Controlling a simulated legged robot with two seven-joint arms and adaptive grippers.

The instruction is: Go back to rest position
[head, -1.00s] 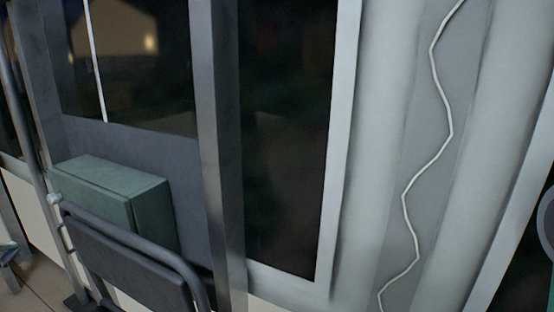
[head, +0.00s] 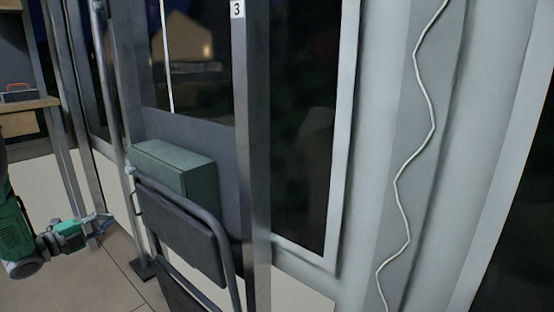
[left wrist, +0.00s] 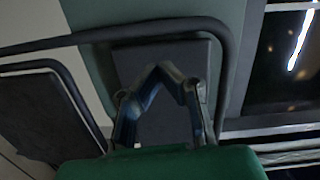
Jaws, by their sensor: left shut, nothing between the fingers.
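My left gripper (head: 104,221) shows at the lower left of the head view, at the end of my green and dark arm. It is near the floor, left of the pole and the folding frame. In the left wrist view its two blue-grey fingers (left wrist: 160,70) meet at the tips, with nothing between them. My right gripper is in neither current view.
A dark folding frame with grey panels (head: 180,235) stands by the window wall, with a green box (head: 178,168) behind its top. A metal post (head: 254,150) and a thin pole (head: 115,100) stand nearby. A wooden shelf (head: 28,105) is at far left. Floor (head: 85,280) shows below.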

